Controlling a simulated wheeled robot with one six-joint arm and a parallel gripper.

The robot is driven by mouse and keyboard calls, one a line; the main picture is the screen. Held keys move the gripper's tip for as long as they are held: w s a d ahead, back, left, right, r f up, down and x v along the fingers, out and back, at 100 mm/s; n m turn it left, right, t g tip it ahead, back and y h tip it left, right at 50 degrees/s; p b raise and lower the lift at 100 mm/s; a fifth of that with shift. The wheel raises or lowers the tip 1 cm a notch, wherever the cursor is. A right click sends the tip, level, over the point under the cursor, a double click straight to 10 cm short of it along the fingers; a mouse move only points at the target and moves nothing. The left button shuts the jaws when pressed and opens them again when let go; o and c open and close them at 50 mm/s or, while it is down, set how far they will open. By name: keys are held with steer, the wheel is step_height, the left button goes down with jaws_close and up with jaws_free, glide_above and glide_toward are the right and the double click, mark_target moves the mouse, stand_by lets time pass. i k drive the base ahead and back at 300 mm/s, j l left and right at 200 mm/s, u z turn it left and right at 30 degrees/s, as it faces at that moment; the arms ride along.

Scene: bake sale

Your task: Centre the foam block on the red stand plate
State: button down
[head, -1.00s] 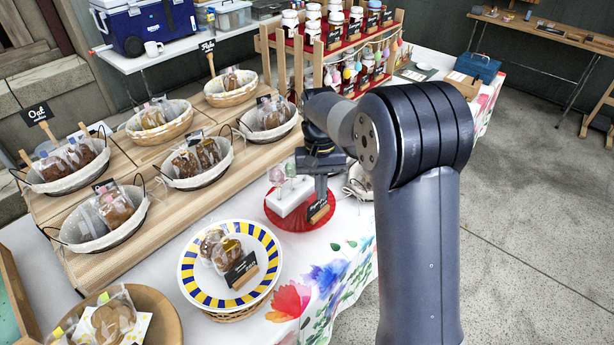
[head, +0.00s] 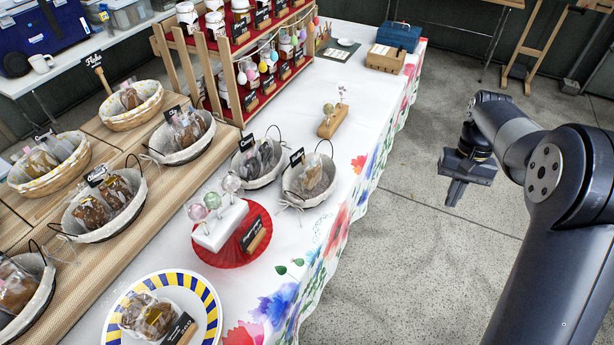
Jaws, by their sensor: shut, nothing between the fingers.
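The white foam block (head: 218,228) lies on the red stand plate (head: 214,258). It sits toward the plate's upper left side, with its left end near the rim. Several round lollipops (head: 212,201) in pink, green and pale colours stand up from the block. A small black sign on a wooden foot (head: 254,236) stands on the right part of the plate. My gripper (head: 455,193) is shut and empty. It is over the grey floor, well to the right of the table and clear of the block.
A yellow and blue striped plate (head: 207,293) of wrapped bakes is in front of the red plate. A cloth-lined basket (head: 291,190) is behind its right side. A wooden lollipop holder (head: 333,121) stands farther back. The cloth right of the red plate is mostly bare.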

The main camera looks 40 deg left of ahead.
mark_target(219, 232)
steer(key=i+z, duration=0.15)
steer(key=z, duration=1.45)
steer(key=i+j+z, duration=0.25)
steer(key=j, duration=0.15)
steer(key=j+u, duration=0.2)
steer(key=u, duration=0.25)
steer(key=j+u, duration=0.2)
steer(key=u, duration=0.2)
steer(key=j+u, duration=0.2)
steer(key=u, duration=0.25)
steer(key=j+u, duration=0.1)
steer(key=u, duration=0.85)
steer(key=i+j+u, duration=0.1)
steer(key=u, duration=0.8)
steer(key=i+u, duration=0.1)
steer(key=u, duration=0.85)
steer(key=i+u, duration=0.1)
steer(key=u, duration=0.35)
steer(key=i+j, duration=0.1)
